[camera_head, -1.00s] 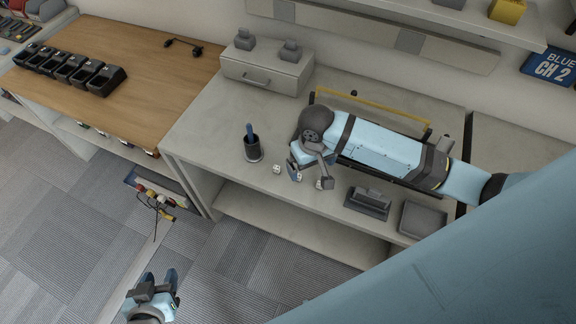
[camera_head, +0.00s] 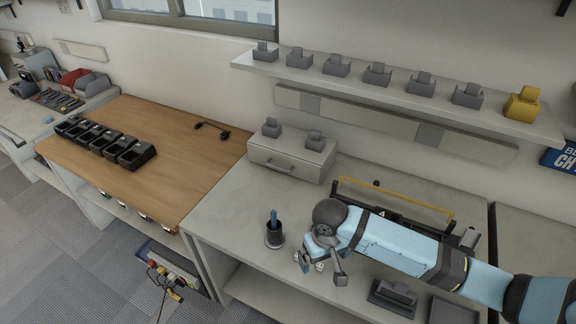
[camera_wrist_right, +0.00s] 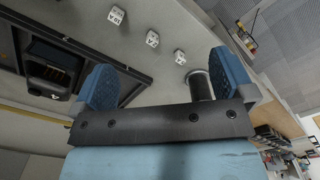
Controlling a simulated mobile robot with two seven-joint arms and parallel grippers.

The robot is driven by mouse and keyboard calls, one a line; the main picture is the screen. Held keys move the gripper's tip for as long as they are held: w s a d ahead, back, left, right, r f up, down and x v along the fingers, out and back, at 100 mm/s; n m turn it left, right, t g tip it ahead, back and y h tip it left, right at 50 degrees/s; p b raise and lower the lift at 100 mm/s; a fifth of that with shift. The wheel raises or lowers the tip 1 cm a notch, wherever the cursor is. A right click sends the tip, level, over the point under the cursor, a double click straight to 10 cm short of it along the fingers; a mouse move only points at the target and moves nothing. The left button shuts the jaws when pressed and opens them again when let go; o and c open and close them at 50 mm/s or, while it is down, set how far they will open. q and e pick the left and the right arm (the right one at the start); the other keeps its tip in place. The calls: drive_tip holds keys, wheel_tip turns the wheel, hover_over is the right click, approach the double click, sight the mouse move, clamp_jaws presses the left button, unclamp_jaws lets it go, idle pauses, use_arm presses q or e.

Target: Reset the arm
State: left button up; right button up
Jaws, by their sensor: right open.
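My right arm (camera_head: 400,244), light blue with dark joints, reaches in from the right over the grey counter (camera_head: 222,205). Its gripper (camera_head: 322,264) hangs low over the counter, right of the pen cup (camera_head: 274,236). In the right wrist view the two blue fingers (camera_wrist_right: 165,88) stand wide apart with nothing between them. Small white cubes with dark marks lie beyond the fingers: one (camera_wrist_right: 116,15), another (camera_wrist_right: 152,38) and a third (camera_wrist_right: 180,57). In the head view the gripper partly hides them. My left gripper is not in view.
A grey drawer box (camera_head: 290,158) stands at the counter's back. A yellow-railed tray (camera_head: 395,190) lies behind my arm. A grey cradle (camera_head: 393,297) sits in front of it. A wall shelf (camera_head: 400,88) holds several grey holders. A wooden bench (camera_head: 165,185) with black chargers (camera_head: 137,154) is left.

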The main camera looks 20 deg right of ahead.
drive_tip(key=s+a+f+n+t+y, duration=0.1)
drive_tip(key=s+a+f+t+y, duration=0.3)
drive_tip(key=a+f, duration=0.25)
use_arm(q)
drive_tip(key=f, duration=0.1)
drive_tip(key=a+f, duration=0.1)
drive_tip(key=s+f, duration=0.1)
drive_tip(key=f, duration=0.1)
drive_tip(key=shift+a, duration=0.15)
use_arm(e)
drive_tip(key=s+d+n+t, duration=0.2)
drive_tip(key=s+t, duration=0.5)
drive_tip(key=s, duration=0.1)
drive_tip(key=shift+f+h, duration=0.4)
